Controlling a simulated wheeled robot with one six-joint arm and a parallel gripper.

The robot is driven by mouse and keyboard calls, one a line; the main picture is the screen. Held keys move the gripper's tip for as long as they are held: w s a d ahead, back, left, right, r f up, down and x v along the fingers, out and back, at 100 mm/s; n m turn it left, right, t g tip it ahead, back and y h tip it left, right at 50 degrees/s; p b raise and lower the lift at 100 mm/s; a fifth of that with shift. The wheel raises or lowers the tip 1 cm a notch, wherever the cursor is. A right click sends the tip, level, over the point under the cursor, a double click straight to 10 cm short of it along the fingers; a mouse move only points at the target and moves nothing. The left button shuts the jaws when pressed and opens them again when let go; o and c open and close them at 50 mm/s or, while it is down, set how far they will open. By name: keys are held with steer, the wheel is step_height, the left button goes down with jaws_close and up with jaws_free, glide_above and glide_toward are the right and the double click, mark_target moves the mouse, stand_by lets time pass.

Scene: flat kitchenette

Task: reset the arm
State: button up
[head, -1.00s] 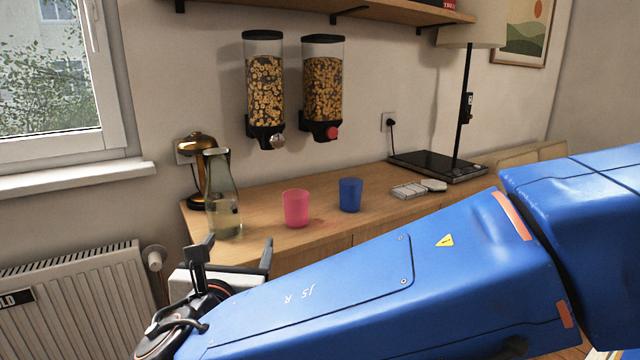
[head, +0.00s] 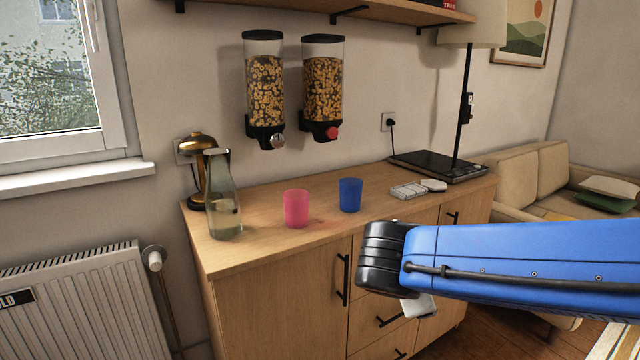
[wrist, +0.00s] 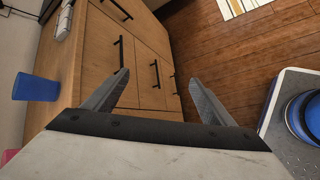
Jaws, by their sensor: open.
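My gripper (wrist: 157,94) shows in the wrist view with its two grey fingers spread apart and nothing between them. It points past the cabinet's drawer fronts toward the wooden floor. In the head view my blue arm reaches in from the right, in front of the cabinet. The fingers are hidden there behind the black wrist end. The wooden cabinet (head: 270,260) carries a pink cup (head: 296,208) and a blue cup (head: 350,195), both upright. The blue cup also shows at the left of the wrist view (wrist: 36,88).
Two cereal dispensers (head: 265,90) hang on the wall. A sofa (head: 540,180) is at the right, a radiator (head: 75,300) at the left.

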steer(key=s+d+f+m+g+y, duration=0.1)
steer(key=s+d+f+m+y, duration=0.1)
steer(key=s+m, duration=0.5)
steer(key=s+d+f+m+g+y, duration=0.2)
steer(key=s+d+m, duration=0.5)
steer(key=m, duration=0.4)
step_height(320, 180, down, 3)
steer(key=shift+s+r+m+y, duration=0.15)
steer(key=shift+s+m+y, duration=0.15)
steer(key=shift+s+y, duration=0.4)
